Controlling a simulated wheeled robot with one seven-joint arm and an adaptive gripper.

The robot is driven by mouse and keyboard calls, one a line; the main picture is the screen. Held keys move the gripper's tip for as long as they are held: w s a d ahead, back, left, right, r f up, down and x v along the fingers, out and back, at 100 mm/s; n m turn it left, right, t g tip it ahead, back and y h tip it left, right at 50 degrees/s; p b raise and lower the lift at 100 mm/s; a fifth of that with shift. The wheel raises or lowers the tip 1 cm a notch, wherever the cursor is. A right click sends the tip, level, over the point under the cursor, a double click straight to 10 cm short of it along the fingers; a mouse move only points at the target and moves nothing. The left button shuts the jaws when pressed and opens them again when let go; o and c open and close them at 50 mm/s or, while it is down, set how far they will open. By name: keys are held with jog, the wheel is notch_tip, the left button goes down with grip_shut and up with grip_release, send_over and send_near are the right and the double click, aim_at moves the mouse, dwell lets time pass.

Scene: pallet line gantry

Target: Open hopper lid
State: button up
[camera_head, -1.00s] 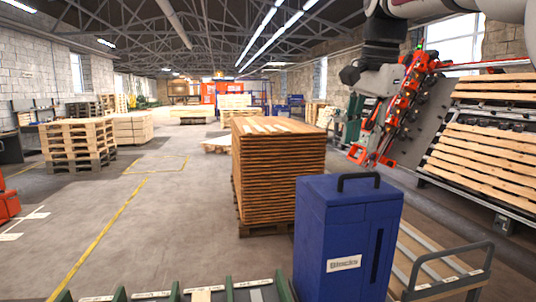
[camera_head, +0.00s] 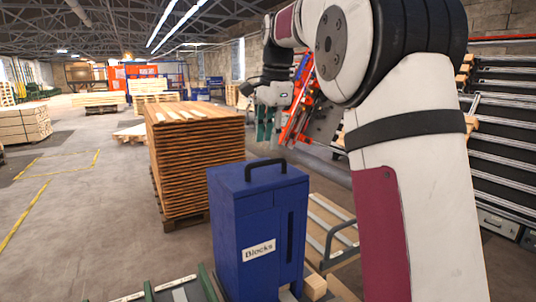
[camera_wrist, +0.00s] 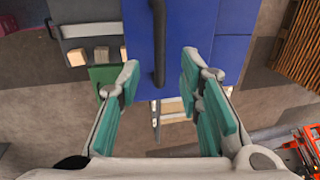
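The blue hopper (camera_head: 245,240), labelled "Blocks", stands upright in the lower middle of the head view. Its lid (camera_head: 257,174) is shut and carries a black bar handle (camera_head: 266,166). My gripper (camera_head: 267,138) hangs above the hopper in the head view, fingers pointing down, apart from the handle. In the wrist view my gripper (camera_wrist: 160,72) is open and empty, with two teal-padded fingers. The handle (camera_wrist: 158,45) runs up the picture between the fingertips, over the blue lid (camera_wrist: 200,40). I see no contact with it.
A tall stack of wooden boards (camera_head: 190,160) stands behind the hopper. A low slatted cart with a grey rail (camera_head: 340,240) is at its right. Red machinery (camera_head: 298,110) lies beyond my arm. Open floor (camera_head: 80,220) lies to the left.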

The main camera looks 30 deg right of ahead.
aim_at(267, 161)
jog(key=shift+w+f+p, duration=0.15)
jog(key=shift+f, duration=0.8)
jog(key=shift+w+f+p, duration=0.1)
jog(key=shift+w+f, duration=0.1)
jog(key=shift+f, duration=0.7)
jog(key=shift+w+f+p, duration=0.15)
jog(key=shift+f, duration=0.8)
grip_shut()
